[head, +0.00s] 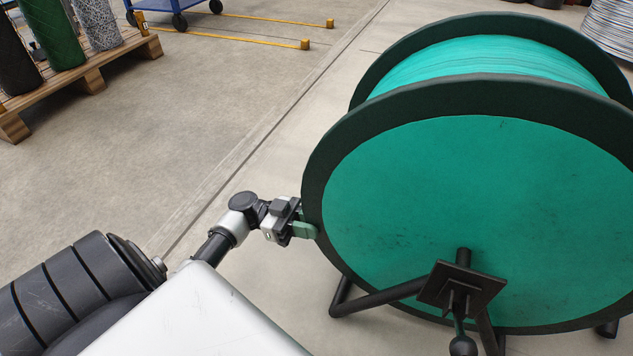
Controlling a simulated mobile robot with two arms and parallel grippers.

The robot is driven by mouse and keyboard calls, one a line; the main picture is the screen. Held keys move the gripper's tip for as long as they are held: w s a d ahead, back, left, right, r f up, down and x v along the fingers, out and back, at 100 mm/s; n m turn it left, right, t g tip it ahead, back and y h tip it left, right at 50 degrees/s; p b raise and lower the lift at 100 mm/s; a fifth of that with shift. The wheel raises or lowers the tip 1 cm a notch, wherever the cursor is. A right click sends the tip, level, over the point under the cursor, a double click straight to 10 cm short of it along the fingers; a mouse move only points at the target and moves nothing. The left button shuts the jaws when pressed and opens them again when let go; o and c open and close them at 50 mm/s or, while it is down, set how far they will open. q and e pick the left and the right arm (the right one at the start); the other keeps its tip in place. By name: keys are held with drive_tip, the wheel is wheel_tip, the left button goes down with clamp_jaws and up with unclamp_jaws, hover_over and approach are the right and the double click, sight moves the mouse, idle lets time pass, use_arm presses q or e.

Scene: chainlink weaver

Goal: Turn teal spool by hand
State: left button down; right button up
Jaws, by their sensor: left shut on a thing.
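The teal spool (470,205) is large, with teal side faces, dark flange rims and teal strand wound between them. It stands upright on a dark tubular stand (380,297) and fills the right half of the head view. My left gripper (306,228) is at the left edge of the spool's near flange, shut on its dark rim. A small green piece shows at the fingertips, and the exact contact is partly hidden. My right gripper is not in view.
A wooden pallet (92,72) with several upright mesh rolls stands at the upper left. A blue cart (160,5) and yellow floor bars (250,38) lie at the back. A wire coil (612,25) is at the upper right. The floor between is clear.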

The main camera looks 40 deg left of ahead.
use_arm(q)
drive_tip(key=shift+f, duration=0.15)
drive_tip(key=c, duration=1)
unclamp_jaws()
drive_tip(key=shift+c, duration=0.2)
drive_tip(key=p+v, duration=0.2)
drive_tip(key=v, duration=0.8)
drive_tip(key=shift+a, duration=0.35)
drive_tip(key=shift+s+f, duration=0.15)
